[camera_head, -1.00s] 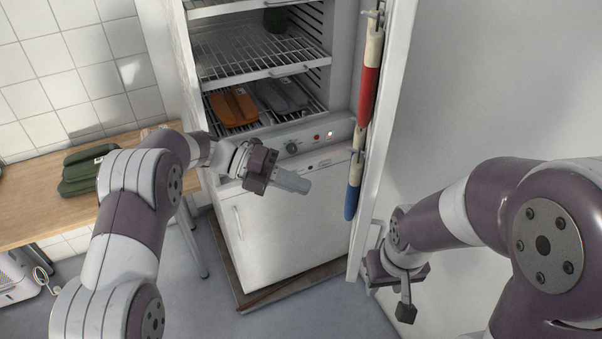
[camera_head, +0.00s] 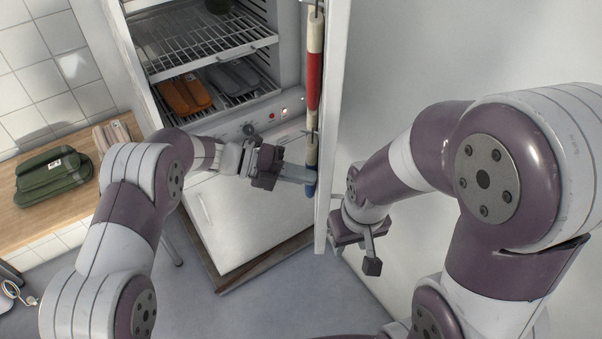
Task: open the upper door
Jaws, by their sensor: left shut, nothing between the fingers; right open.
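The upper door (camera_head: 335,105) of the white cabinet stands open, swung out to the right of the lit interior. I see it nearly edge-on. Its inner side carries a long white, red and blue piece (camera_head: 314,80). My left gripper (camera_head: 311,176) is shut and empty in front of the cabinet. Its fingertips overlap the blue lower end beside the door's inner face; I cannot tell if they touch. My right gripper (camera_head: 354,252) is open on the door's outer side, near its lower front edge. Contact there is unclear.
Wire shelves (camera_head: 205,45) inside hold orange (camera_head: 184,95) and grey (camera_head: 232,76) folded items. A closed lower door (camera_head: 235,225) is below. A wooden table (camera_head: 30,222) with a green bundle (camera_head: 52,175) stands left. A white wall (camera_head: 430,50) lies close on the right.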

